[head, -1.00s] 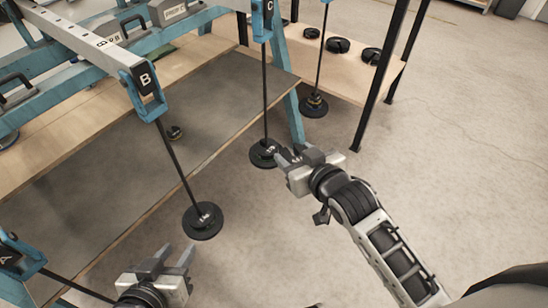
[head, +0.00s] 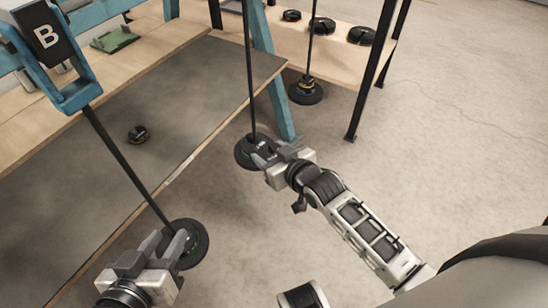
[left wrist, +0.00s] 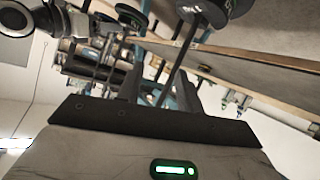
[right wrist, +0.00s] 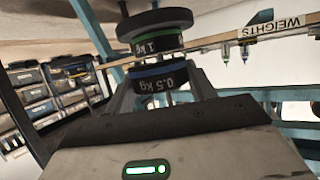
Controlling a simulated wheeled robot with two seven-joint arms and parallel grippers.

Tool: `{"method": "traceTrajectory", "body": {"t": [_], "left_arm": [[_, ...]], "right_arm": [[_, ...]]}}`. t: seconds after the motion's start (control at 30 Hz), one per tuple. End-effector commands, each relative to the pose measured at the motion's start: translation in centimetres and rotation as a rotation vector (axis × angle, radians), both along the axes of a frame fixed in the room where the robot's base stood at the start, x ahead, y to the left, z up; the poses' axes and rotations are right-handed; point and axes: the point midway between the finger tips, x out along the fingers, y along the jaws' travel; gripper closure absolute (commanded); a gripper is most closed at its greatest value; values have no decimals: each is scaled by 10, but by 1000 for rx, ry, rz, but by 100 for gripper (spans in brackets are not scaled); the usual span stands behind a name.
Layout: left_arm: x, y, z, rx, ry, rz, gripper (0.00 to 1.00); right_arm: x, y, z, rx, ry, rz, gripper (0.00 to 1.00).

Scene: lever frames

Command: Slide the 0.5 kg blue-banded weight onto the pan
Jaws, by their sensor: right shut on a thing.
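The blue-banded 0.5 kg weight (right wrist: 160,82) shows between the fingers of my right gripper (right wrist: 160,92) in the right wrist view. A green-banded 1 kg weight (right wrist: 150,42) shows beside it, just above it in the picture; I cannot tell whether they touch. In the head view my right gripper (head: 264,158) is at the foot of the middle hanging rod, beside its round dark pan (head: 243,153), and the gripper partly covers what lies there. My left gripper (head: 155,252) is open and empty, its fingertips overlapping in view the pan (head: 196,245) of the hanger at lever B (head: 47,37).
A third hanger carries a dark stack (head: 305,91) at the back. Several black weights (head: 322,26) stand on the wooden shelf (head: 345,60). A small weight (head: 138,133) lies on the grey board (head: 100,170). A blue leg (head: 277,100) and a black post (head: 372,75) stand nearby. The right floor is clear.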

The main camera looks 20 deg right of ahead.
Motion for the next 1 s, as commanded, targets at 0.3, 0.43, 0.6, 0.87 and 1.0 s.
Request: {"method": "traceTrajectory", "body": {"t": [0.3, 0.43, 0.6, 0.87, 1.0], "left_arm": [[0, -4, 5, -28, -57, -6, 64], [0, -5, 10, -40, -84, -8, 64], [0, -5, 16, -44, -93, -10, 64], [-1, -5, 19, -44, -88, -10, 64], [-2, -5, 18, -43, -85, -9, 64]], "right_arm": [[20, 5, 1, 2, -8, 0, 75], [27, 6, 1, 1, -8, 0, 75], [28, 7, 3, 1, -6, 0, 75], [33, 8, 4, 2, -7, 0, 75], [33, 8, 3, 2, -7, 0, 75]]}}
